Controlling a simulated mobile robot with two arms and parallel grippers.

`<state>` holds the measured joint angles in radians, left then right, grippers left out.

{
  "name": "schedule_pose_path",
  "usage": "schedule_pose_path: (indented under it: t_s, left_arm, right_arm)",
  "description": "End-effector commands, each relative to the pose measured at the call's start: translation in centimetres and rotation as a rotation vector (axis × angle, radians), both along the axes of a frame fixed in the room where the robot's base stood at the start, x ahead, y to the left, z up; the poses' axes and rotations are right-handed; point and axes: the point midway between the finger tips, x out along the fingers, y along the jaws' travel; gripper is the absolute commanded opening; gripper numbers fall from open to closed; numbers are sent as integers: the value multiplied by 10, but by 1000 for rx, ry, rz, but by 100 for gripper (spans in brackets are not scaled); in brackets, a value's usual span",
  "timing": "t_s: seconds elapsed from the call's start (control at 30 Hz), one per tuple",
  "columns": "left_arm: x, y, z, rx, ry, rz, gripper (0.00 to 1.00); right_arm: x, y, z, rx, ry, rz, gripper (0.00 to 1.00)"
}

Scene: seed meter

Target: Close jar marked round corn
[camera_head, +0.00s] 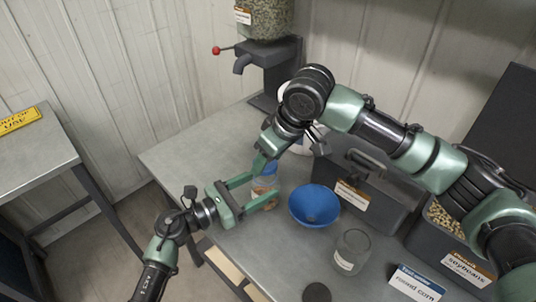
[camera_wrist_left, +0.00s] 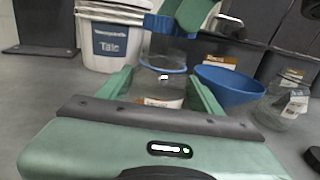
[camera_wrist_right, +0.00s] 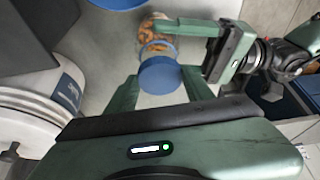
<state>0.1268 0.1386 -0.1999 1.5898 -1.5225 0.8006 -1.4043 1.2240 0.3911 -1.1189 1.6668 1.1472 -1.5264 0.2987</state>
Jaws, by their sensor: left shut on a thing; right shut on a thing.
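A clear jar (camera_head: 266,190) with orange-yellow grains low inside stands on the grey table. My left gripper (camera_wrist_left: 158,88) is shut around its body from the side; a label shows there but I cannot read it. A blue lid (camera_wrist_right: 160,74) is at the jar's mouth, and it also shows in the left wrist view (camera_wrist_left: 170,26). My right gripper (camera_wrist_right: 163,82) is shut on the lid from above. I cannot tell whether the lid is fully seated. In the head view my right arm partly hides the lid.
A blue funnel bowl (camera_head: 314,204) and an empty glass jar (camera_head: 351,248) stand right of the held jar. A white bucket (camera_wrist_left: 110,38) stands behind.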

Motion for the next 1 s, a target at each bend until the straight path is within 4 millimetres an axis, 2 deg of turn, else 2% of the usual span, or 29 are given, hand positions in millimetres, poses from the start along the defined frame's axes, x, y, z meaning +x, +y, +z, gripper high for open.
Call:
schedule_pose_path:
  t_s: [0.43, 0.8, 1.0]
  left_arm:
    - [0, 0, 0, 0, 0, 0, 0]
    - [0, 0, 0, 0, 0, 0, 0]
    - [0, 0, 0, 0, 0, 0, 0]
  right_arm:
    - [0, 0, 0, -1, -1, 0, 15]
    - [0, 0, -17, -1, 1, -2, 15]
    - [0, 0, -17, 0, 0, -2, 15]
